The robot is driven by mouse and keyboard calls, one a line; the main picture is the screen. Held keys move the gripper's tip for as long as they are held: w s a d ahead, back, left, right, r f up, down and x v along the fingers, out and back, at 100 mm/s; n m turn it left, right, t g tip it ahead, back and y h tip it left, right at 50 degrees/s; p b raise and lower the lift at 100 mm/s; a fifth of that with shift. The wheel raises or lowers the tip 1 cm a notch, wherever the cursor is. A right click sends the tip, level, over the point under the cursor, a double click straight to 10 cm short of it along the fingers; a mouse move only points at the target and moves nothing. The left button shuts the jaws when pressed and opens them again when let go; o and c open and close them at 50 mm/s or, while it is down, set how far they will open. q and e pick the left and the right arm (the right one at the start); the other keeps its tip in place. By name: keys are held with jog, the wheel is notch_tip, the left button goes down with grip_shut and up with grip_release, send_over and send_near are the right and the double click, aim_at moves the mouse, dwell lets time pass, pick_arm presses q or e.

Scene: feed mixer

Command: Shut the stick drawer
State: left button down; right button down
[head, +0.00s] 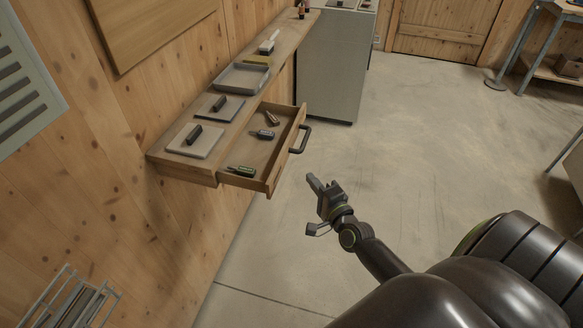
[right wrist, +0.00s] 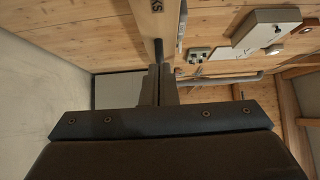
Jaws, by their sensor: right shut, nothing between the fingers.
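The wooden drawer (head: 262,166) stands pulled out from under the wall shelf in the head view. Several small dark tool-like items lie in it. Its front panel carries a dark bar handle (head: 303,139). My right gripper (head: 313,180) is shut and empty, in front of the drawer and to the right of its near front corner, apart from it in the head view. In the right wrist view the closed fingers (right wrist: 159,84) point at a pale wooden panel (right wrist: 151,22) with dark lettering, partly cut off. My left gripper is not in view.
The wooden shelf (head: 222,131) above the drawer holds two flat plates with dark grips, a grey tray (head: 243,78) and a brush. A grey cabinet (head: 333,65) stands beyond the drawer. A wire rack (head: 72,302) is at lower left. The concrete floor in front is clear.

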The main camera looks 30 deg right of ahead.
aim_at(242, 159)
jog(key=shift+w+a+p, duration=0.1)
jog(key=shift+w+a, duration=0.3)
jog(key=shift+w, duration=0.85)
jog(key=shift+w+a+p, duration=0.1)
jog(key=shift+w+a, duration=0.25)
jog(key=shift+w, duration=0.9)
jog(key=shift+w+a+p, duration=0.1)
jog(key=shift+w+a, duration=0.3)
jog(key=shift+w, duration=0.85)
jog(key=shift+w+a, duration=0.4)
jog(key=shift+w, duration=0.05)
jog(key=w+a, duration=0.5)
jog(key=w, duration=0.1)
jog(key=w+a, duration=0.3)
jog(key=w, duration=0.1)
jog(key=shift+a, duration=0.3)
jog(key=shift+w+a, duration=0.15)
jog(key=shift+w, duration=0.1)
jog(key=shift+r, duration=0.1)
jog(key=shift+a+r, duration=0.1)
